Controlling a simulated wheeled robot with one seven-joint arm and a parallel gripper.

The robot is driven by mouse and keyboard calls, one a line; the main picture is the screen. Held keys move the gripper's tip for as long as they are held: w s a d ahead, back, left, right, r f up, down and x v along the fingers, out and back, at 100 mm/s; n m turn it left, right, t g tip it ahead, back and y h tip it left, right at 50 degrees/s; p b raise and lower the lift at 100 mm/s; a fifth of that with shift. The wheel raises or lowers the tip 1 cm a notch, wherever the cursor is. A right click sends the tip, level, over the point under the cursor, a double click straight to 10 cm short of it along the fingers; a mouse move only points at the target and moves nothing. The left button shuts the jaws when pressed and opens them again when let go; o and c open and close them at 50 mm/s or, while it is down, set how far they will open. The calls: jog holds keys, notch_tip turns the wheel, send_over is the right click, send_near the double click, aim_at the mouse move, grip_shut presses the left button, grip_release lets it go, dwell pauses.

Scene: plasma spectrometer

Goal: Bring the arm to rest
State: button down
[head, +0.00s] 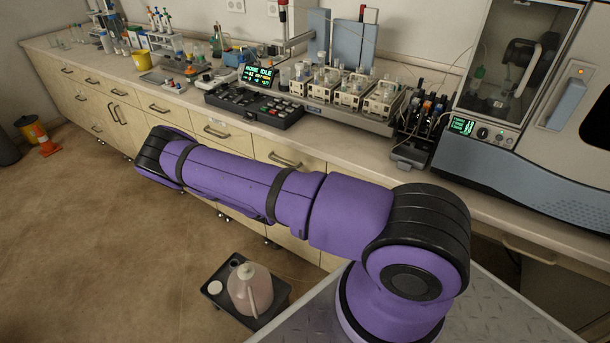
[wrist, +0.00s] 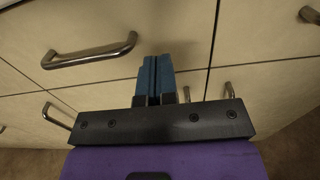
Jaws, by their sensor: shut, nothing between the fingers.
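My purple arm stretches across the head view from the lower right toward the left, in front of the bench. Its far end bends out of sight, and my gripper does not show in the head view. In the wrist view my gripper (wrist: 153,80) has its two blue fingers together with nothing between them. Behind the fingers are pale drawer fronts, with a drawer handle (wrist: 90,52) to the left of them. I cannot tell how far the fingertips are from the fronts.
The bench (head: 185,100) carries a control panel (head: 255,104), racks of vials (head: 350,90) and a large spectrometer (head: 545,95). A jug (head: 250,290) stands on a black tray (head: 222,300) on the floor. Open floor lies left.

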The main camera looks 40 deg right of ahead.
jog(key=v, duration=0.7)
jog(key=shift+a, duration=0.25)
jog(key=shift+r, duration=0.15)
jog(key=s+a+r+m+g+y, duration=0.25)
jog(key=r+m, duration=0.25)
jog(key=r, duration=0.6)
jog(key=s+a+r+m+g+y, duration=0.15)
jog(key=r+m+g+y, duration=0.35)
jog(key=r, duration=0.7)
jog(key=s+a+r+m+g+y, duration=0.1)
jog(key=s+r+m+y, duration=0.15)
jog(key=r+m, duration=0.6)
jog(key=s+a+r+m+t+y, duration=0.1)
jog(key=s+a+r+t+y, duration=0.2)
jog(key=s+r, duration=0.8)
jog(key=s+a+r+m+t+y, duration=0.2)
jog(key=s+a+r+t+y, duration=0.2)
jog(key=s+r, duration=0.7)
jog(key=shift+s+a+r+t, duration=0.4)
jog(key=shift+s+a+t, duration=0.15)
jog(key=shift+s+a, duration=0.1)
